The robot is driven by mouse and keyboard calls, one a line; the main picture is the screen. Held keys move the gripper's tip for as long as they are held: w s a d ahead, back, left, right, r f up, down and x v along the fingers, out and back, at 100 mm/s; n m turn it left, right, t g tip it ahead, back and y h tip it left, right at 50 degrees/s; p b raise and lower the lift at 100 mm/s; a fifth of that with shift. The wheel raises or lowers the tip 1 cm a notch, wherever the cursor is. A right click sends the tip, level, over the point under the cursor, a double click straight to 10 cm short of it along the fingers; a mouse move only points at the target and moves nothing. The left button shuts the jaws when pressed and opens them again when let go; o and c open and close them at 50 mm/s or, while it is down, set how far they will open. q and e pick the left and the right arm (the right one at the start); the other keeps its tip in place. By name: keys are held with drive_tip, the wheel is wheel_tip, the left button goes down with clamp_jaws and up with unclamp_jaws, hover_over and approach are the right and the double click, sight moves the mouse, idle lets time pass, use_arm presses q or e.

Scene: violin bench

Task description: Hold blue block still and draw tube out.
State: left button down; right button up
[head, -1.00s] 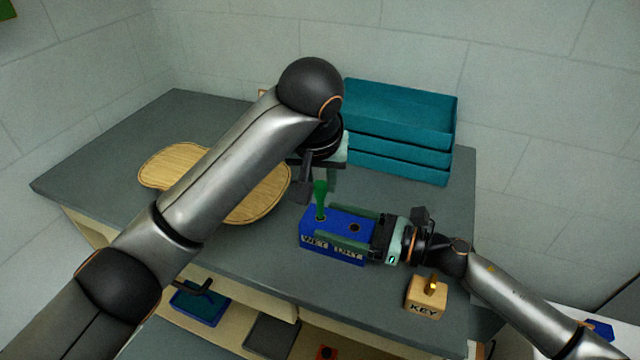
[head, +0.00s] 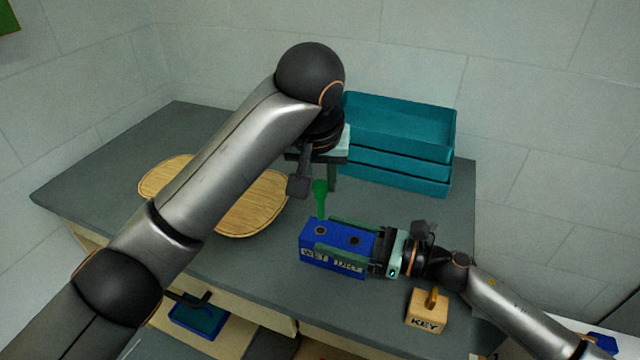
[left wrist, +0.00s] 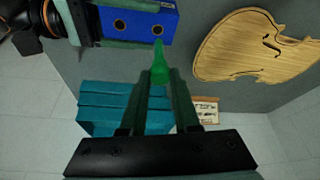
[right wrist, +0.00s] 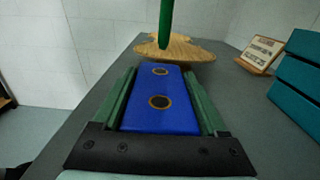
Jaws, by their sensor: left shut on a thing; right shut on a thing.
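The blue block (head: 333,261) stands on the grey bench, with WET and DRY labels on its front and two round holes in its top. My right gripper (head: 345,240) is shut on the block, its fingers along the two long sides; the right wrist view shows both holes of the block (right wrist: 153,88) empty. The green tube (head: 320,197) hangs upright above the WET hole, its tip close over the block's top. My left gripper (head: 322,178) is shut on the tube's upper part. The tube also shows between the left fingers in the left wrist view (left wrist: 160,65).
A teal stack of trays (head: 400,145) stands behind at the right. A wooden violin plate (head: 255,205) lies left of the block. A wooden KEY block (head: 426,312) stands at the bench's front edge, near my right arm. A small framed card (right wrist: 262,53) stands behind.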

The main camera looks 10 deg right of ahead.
use_arm(q)
drive_tip(key=shift+r, duration=2.85)
use_arm(e)
drive_tip(key=o, duration=1.5)
drive_tip(key=shift+d, duration=0.1)
